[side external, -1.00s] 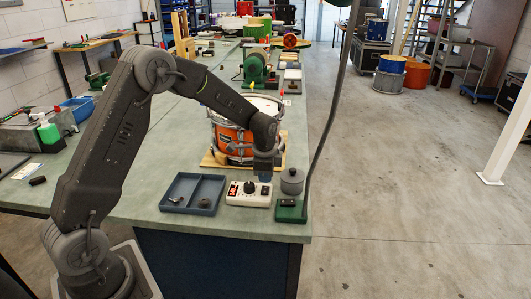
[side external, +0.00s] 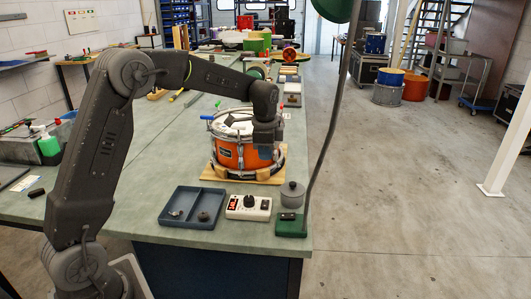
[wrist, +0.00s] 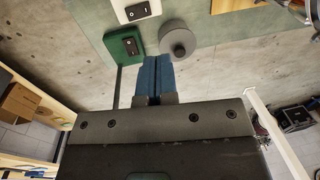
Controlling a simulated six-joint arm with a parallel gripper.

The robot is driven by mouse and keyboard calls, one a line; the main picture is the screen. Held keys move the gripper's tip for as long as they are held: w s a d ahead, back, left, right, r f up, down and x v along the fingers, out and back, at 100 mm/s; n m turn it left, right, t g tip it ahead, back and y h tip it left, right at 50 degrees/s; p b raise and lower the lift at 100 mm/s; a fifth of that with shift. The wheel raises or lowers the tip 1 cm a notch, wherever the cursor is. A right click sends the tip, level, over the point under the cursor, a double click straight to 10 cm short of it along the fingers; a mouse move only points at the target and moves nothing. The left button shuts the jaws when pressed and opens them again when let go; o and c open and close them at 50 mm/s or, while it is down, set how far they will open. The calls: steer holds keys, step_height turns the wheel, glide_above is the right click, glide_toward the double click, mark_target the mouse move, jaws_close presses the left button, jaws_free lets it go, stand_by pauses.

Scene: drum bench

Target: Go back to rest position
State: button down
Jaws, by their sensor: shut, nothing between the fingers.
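My gripper (side external: 264,152) is shut and empty, its blue fingers pressed together. In the side view it hangs in front of the right part of an orange drum (side external: 229,155), which stands on a wooden board; it hides part of the drum's side. In the wrist view my gripper (wrist: 152,72) shows its closed fingers in the middle, with a grey lidded pot (wrist: 178,42) and a green switch base (wrist: 125,46) beyond them. My arm is bent, its elbow high at the left.
A blue-grey two-compartment tray (side external: 180,221) holds small dark parts. A white control box (side external: 247,208) with a knob stands beside it. The lamp's thin pole (side external: 326,140) rises from the green base near the bench's right edge. Open floor lies to the right.

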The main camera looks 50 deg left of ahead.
steer(key=s+d+r+n+t, duration=0.25)
steer(key=s+d+r, duration=0.25)
steer(key=s, duration=0.5)
steer(key=s+d+r+n+t, duration=0.1)
steer(key=s+d+r+n, duration=0.4)
steer(key=s, duration=0.6)
steer(key=s+d+f+n+t+h, duration=0.1)
steer(key=s+d+f, duration=0.1)
steer(key=s, duration=0.5)
steer(key=shift+s+d+f, duration=0.15)
steer(key=shift+s+d, duration=0.05)
steer(key=shift+d, duration=0.35)
steer(key=shift+n, duration=0.25)
